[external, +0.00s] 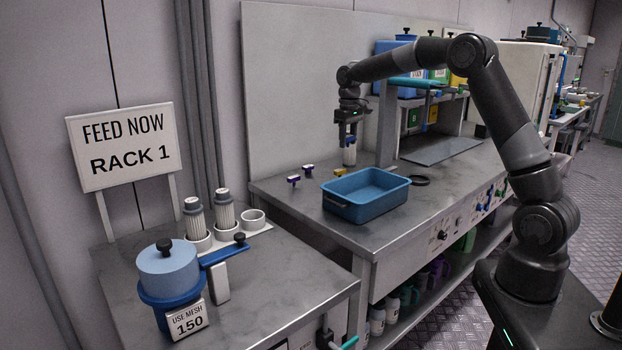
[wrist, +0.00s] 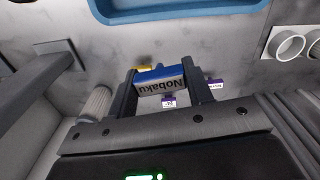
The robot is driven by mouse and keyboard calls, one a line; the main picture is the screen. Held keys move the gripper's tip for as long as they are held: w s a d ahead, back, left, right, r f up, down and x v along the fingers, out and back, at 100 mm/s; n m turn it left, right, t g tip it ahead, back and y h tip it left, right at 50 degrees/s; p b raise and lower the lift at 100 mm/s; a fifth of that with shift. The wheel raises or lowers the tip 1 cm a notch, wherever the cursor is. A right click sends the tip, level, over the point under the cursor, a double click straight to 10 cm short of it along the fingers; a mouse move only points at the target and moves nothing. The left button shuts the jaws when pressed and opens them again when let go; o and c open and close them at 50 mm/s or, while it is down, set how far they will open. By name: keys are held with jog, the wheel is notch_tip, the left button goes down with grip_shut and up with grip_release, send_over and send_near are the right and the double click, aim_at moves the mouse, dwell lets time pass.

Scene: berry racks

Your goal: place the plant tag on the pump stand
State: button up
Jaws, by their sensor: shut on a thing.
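My gripper (wrist: 162,88) is shut on a blue tag with a pale face lettered "Nobaku", the plant tag (wrist: 160,84), held between both fingers. In the external view my gripper (external: 348,135) points down above the far bench, behind the blue tray; the held tag is too small to make out there. Two purple tags (external: 293,180) (external: 308,168) and a yellow tag (external: 340,172) are on the bench nearby. I cannot tell for sure which thing is the pump stand.
The blue tray (external: 357,207) is empty. A pale ribbed cylinder (external: 349,155) is close under my gripper. A grey shelf post (external: 386,140) is just right. Ribbed filters (external: 224,212) and a blue lidded pot (external: 167,265) are on the near bench.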

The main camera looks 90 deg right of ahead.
jog(key=w+a+n, duration=0.4)
jog(key=w+a, duration=0.5)
jog(key=a, duration=0.2)
jog(key=n, duration=0.3)
send_over(272, 247)
notch_tip(272, 247, down, 18)
jog(key=shift+r, duration=0.1)
jog(key=shift+f, duration=2)
jog(key=shift+f, duration=0.1)
jog(key=o, duration=0.9)
jog(key=shift+o, duration=0.2)
